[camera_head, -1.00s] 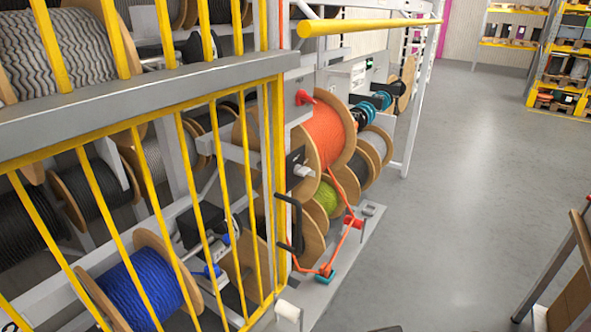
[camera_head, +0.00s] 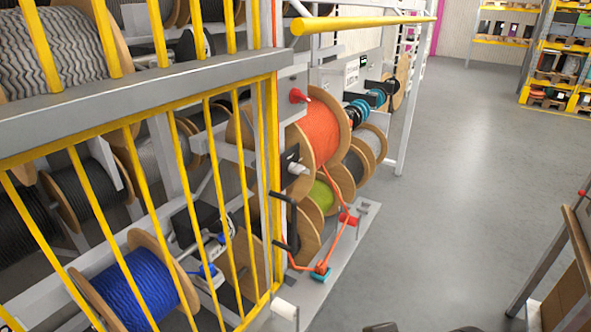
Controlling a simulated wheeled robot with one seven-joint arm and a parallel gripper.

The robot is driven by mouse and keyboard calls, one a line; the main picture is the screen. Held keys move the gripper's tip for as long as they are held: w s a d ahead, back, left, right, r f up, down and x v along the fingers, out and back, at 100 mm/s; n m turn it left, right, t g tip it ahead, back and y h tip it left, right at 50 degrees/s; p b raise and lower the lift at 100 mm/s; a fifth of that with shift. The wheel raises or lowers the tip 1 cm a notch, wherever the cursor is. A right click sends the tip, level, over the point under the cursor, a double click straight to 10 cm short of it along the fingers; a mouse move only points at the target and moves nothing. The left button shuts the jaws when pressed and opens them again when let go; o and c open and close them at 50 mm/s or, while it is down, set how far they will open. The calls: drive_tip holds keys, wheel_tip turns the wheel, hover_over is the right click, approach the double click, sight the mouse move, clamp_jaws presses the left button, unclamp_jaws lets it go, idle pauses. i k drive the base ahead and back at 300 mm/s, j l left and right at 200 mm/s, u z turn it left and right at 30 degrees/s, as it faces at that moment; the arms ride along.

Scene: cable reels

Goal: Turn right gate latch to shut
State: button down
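A yellow barred gate (camera_head: 208,182) fills the left half of the view and stands in front of the reel rack. A black handle (camera_head: 284,222) is at the gate's right edge. A red knob (camera_head: 297,95) sits on the grey panel of the post, above and right of the handle. I cannot tell which of these is the right gate latch, or how it is turned. My gripper is not in view.
An orange cable reel (camera_head: 322,134) and a green reel (camera_head: 320,196) stand right of the gate. A blue reel (camera_head: 130,287) is behind the bars. A yellow rail (camera_head: 365,23) juts out above. A table (camera_head: 566,262) is at lower right. The grey floor (camera_head: 445,170) between is clear.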

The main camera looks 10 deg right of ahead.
sight(294, 169)
drive_tip(key=i+l+u, duration=0.2)
drive_tip(key=u, duration=0.3)
drive_tip(key=i+l+u, duration=0.1)
drive_tip(key=l+u, duration=0.2)
drive_tip(key=u, duration=0.2)
drive_tip(key=i+l+u, duration=0.1)
drive_tip(key=l+u, duration=0.25)
drive_tip(key=u, duration=0.15)
